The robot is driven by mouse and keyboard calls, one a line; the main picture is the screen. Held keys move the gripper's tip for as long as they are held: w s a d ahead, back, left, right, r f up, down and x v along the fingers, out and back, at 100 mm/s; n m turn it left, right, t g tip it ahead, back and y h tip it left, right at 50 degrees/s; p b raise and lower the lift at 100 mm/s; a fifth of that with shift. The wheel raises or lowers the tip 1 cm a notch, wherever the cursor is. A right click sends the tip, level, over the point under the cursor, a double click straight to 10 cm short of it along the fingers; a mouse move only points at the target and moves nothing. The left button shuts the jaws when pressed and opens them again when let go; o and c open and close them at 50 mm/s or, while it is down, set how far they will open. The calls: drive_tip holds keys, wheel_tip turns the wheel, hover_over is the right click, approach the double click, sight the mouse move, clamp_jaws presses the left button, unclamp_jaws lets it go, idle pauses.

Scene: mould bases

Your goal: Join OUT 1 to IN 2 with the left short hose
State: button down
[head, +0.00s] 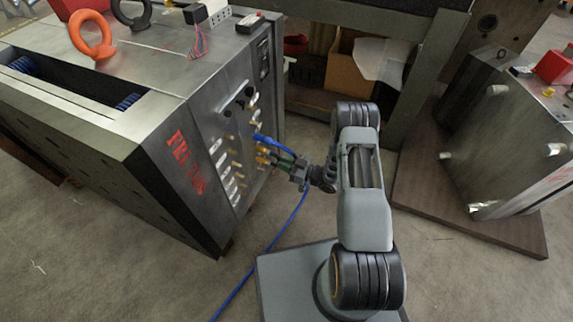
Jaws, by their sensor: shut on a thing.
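The steel mould base (180,110) stands at the left, with brass and steel fittings (236,165) on its right-hand face. Labels such as OUT 1 and IN 2 are too small to read. A short blue hose (278,147) bends from the fittings towards my gripper (295,168). My gripper is close in front of that face, shut on what looks like a hose end. A greenish part shows at the jaws, and the exact grip is too small to make out. Which fitting each hose end meets, I cannot tell.
A long blue hose (262,257) trails over the floor. Orange (92,36) and dark (132,12) lifting eyes stand on the mould. A bench (400,75) with a cardboard box (347,75) is behind. Another steel block (520,135) stands on a board at right.

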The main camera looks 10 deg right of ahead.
drive_tip(key=c, duration=0.6)
unclamp_jaws()
drive_tip(key=shift+v, duration=3.45)
